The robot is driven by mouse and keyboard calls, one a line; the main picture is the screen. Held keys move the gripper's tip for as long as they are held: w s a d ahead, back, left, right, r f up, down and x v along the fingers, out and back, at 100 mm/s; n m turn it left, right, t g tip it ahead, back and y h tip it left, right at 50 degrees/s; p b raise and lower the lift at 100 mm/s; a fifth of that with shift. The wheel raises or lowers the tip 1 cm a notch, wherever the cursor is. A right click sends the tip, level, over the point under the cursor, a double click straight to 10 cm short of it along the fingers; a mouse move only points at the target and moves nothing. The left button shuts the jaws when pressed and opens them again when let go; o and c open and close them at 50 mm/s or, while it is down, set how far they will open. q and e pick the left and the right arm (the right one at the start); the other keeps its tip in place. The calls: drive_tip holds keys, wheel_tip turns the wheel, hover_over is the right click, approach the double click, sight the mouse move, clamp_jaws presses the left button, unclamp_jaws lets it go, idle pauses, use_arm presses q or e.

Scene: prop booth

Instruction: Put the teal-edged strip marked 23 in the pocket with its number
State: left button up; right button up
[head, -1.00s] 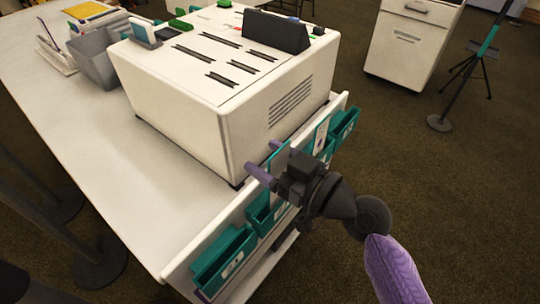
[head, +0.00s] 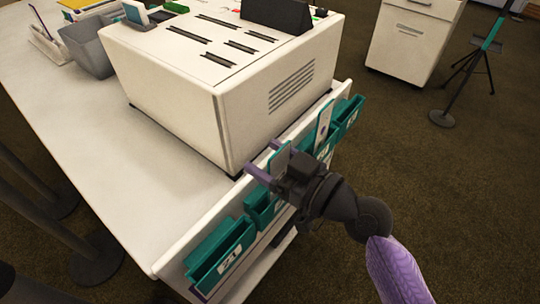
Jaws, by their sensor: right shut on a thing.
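My right gripper (head: 268,160) is shut on a thin teal-edged strip (head: 281,159) and holds it upright by the table's front panel. Its number cannot be read from here. A row of teal pockets runs along the panel. The nearest pocket (head: 222,258) has a label that looks like 21. A second pocket (head: 262,208) is just below my gripper and partly hidden by it. A third pocket (head: 322,152) lies beyond the gripper, and the far pocket (head: 349,113) is at the panel's end; their labels are too small to read surely. My left gripper is out of view.
Another light strip (head: 323,124) stands upright at the third pocket. A large white slotted box (head: 180,105) fills the table behind the panel. A grey bin (head: 88,52) stands at the back left. The white table top (head: 110,170) is clear at the left.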

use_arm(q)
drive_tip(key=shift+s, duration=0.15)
use_arm(e)
drive_tip(key=o, duration=1.1)
use_arm(q)
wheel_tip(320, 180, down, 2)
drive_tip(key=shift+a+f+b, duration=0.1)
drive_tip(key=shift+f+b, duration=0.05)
drive_tip(key=shift+b, duration=1)
use_arm(e)
drive_tip(key=v, duration=1)
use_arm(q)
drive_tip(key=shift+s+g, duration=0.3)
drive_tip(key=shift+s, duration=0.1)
